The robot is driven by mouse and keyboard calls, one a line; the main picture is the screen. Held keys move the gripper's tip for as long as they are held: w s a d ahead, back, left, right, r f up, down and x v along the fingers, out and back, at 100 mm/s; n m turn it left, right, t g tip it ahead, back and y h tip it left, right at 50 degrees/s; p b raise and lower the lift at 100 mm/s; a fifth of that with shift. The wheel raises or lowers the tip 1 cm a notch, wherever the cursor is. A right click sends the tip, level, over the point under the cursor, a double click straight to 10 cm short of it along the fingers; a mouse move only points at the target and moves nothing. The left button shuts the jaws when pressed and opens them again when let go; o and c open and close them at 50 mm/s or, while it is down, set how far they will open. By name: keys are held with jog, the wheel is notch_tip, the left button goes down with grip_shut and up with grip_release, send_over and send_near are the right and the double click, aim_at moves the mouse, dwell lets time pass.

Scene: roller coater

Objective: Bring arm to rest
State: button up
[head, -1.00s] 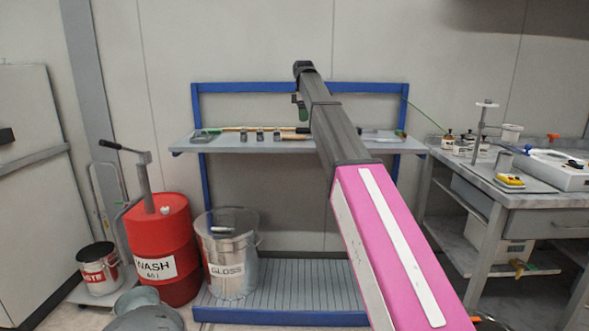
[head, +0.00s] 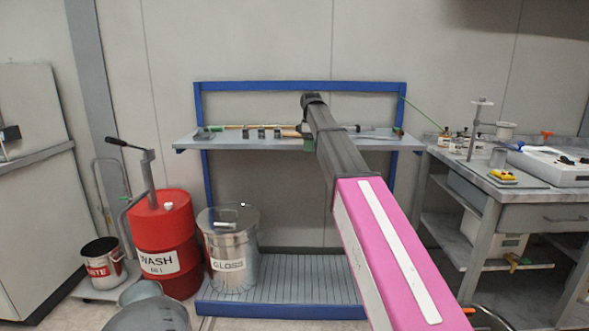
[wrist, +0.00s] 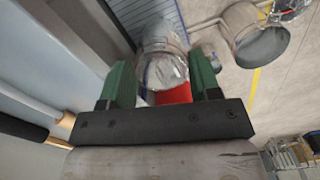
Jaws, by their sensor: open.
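My arm reaches forward from the lower right in the head view, with a pink and white link and a dark grey forearm toward the blue-framed shelf. My gripper shows in the wrist view (wrist: 162,88) with two green fingers spread apart and nothing between them that it grips. In the head view the fingers are mostly hidden behind the arm.
The shelf (head: 270,144) holds several small items and rods. Below stand the GLOSS bucket (head: 232,262), the red WASH drum (head: 165,235) and a WASTE bucket (head: 102,263). A workbench (head: 540,192) with instruments stands right. A grey cabinet (head: 35,180) stands left.

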jog(key=s+d+f+m, duration=0.2)
jog(key=s+f, duration=0.2)
jog(key=f, duration=0.4)
jog(key=s+d+f+m, duration=0.2)
jog(key=s+f, duration=0.1)
jog(key=f, duration=0.5)
jog(key=s+d+f+m, duration=0.2)
jog(key=s+f+m, duration=0.1)
jog(key=s+f, duration=0.5)
jog(key=s+d+f+m, duration=0.3)
jog(key=s+f+m, duration=0.1)
jog(key=s+f, duration=0.5)
jog(key=s+d+f+m, duration=0.3)
jog(key=s+f+m, duration=0.1)
jog(key=s+f, duration=0.5)
jog(key=shift+s+d+f, duration=0.2)
jog(key=shift+s+d, duration=0.05)
jog(key=shift+s, duration=0.5)
